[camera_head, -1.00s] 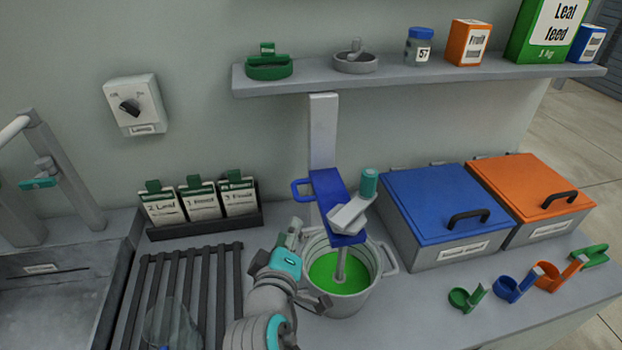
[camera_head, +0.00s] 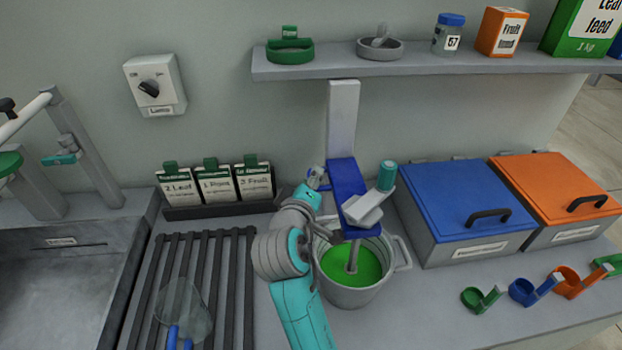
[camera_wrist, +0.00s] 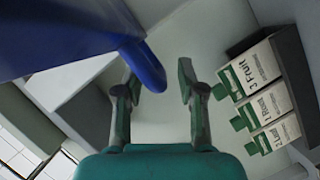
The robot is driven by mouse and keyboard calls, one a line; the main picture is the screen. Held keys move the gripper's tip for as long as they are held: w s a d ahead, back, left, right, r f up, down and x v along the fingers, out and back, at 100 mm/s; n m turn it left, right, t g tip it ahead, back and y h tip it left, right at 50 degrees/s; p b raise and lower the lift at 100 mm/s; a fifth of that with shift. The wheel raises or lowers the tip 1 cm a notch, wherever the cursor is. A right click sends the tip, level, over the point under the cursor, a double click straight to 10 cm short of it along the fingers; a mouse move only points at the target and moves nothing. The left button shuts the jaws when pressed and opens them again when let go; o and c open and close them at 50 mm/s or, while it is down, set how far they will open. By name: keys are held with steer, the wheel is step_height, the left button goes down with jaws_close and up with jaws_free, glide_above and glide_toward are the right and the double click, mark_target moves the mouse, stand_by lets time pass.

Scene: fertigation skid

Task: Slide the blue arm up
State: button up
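The blue arm (camera_head: 350,190) is mounted on an upright pale post (camera_head: 343,115). It carries a grey mixer head with a teal cap (camera_head: 387,175), and its shaft dips into green liquid in a pot (camera_head: 362,298). My gripper (camera_head: 318,178) is at the blue arm's left side, where it mostly covers the handle. In the wrist view my gripper (camera_wrist: 157,88) is open. The curved blue handle (camera_wrist: 143,62) reaches into the gap between the fingers, closer to the left finger. I cannot tell whether it touches a finger.
A shelf (camera_head: 430,66) with jars and boxes hangs above. A label rack (camera_head: 215,205) stands behind my arm. A blue-lidded bin (camera_head: 450,205) and an orange-lidded bin (camera_head: 555,185) stand right of the pot. A slatted rack (camera_head: 195,260) lies left.

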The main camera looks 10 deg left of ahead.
steer(key=shift+w, duration=0.35)
steer(key=shift+f, duration=0.1)
jaws_close()
step_height(320, 180, up, 18)
stand_by(0.4)
jaws_free()
steer(key=shift+f, duration=0.1)
